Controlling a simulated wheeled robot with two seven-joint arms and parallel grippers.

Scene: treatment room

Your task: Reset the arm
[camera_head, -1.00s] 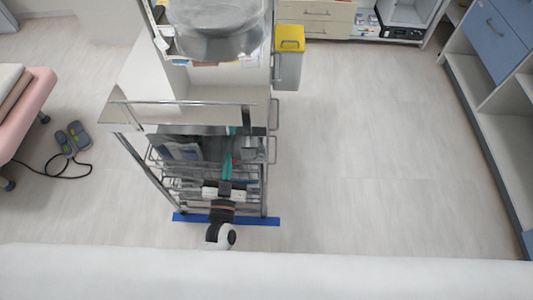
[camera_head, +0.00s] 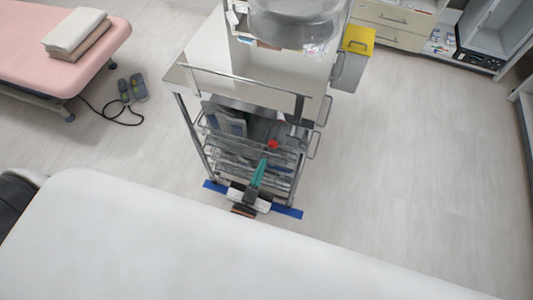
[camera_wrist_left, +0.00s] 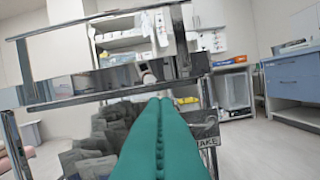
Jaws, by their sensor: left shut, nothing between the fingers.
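My left gripper (camera_head: 261,165) shows in the head view as teal fingers in front of the wire baskets of a metal trolley (camera_head: 235,85). In the left wrist view the teal fingers (camera_wrist_left: 160,105) lie pressed together, shut and empty, pointing toward the trolley's upper rails. A small red item (camera_head: 272,145) shows just beyond the fingertips in the head view; I cannot tell whether they touch. My right gripper is not in view.
Grey packets (camera_wrist_left: 100,135) lie in the trolley basket. A yellow-lidded bin (camera_head: 352,60) stands right of the trolley. A pink couch (camera_head: 100,40) with folded towels (camera_head: 77,32) is at the left, a foot pedal (camera_head: 132,90) beside it. The right floor is clear.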

